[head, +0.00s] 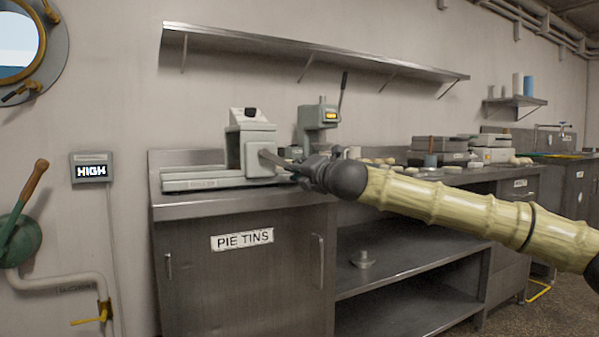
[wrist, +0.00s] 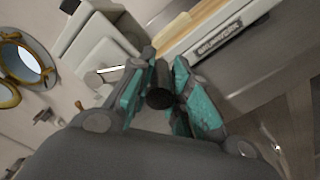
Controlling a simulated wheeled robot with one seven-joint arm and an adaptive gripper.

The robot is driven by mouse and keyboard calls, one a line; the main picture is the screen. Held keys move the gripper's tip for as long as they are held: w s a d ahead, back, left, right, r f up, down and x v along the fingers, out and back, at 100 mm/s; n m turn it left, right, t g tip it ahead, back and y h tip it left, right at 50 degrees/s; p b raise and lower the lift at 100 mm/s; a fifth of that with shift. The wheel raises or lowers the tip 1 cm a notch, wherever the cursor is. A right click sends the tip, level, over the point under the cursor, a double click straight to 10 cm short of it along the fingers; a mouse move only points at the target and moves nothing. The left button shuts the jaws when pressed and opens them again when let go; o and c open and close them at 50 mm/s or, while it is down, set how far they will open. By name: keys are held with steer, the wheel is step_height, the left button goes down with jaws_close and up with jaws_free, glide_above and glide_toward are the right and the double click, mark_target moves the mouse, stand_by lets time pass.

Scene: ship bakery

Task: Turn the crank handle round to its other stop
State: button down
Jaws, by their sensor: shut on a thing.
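The grey-green bench machine (head: 250,150) stands on the left end of the steel counter. Its metal crank arm (head: 275,158) points right from the machine's side; the arm also shows in the wrist view (wrist: 110,70). My gripper (head: 308,170) is at the outer end of the crank, just right of the machine. In the wrist view the dark round crank handle (wrist: 160,96) sits between the two teal-padded fingers of my gripper (wrist: 160,85), which are shut on it. In the head view my gripper hides the handle.
A second grey machine (head: 318,118) with an upright lever stands behind my gripper. Trays and dough pieces lie farther right on the counter. A long shelf (head: 310,50) hangs above. The wall display (head: 91,168) reads HIGH. Below, an open shelf (head: 400,268) holds a small metal piece.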

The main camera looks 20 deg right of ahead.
steer(key=shift+a+f, duration=0.25)
steer(key=shift+f, duration=0.2)
steer(key=c, duration=1.3)
jaws_free()
steer(key=shift+d, duration=0.2)
steer(key=shift+a+r, duration=0.25)
steer(key=shift+r, duration=0.05)
steer(key=shift+s+d, duration=0.1)
steer(key=shift+d, duration=0.1)
steer(key=shift+s, duration=0.3)
steer(key=s+d, duration=0.1)
steer(key=s, duration=1)
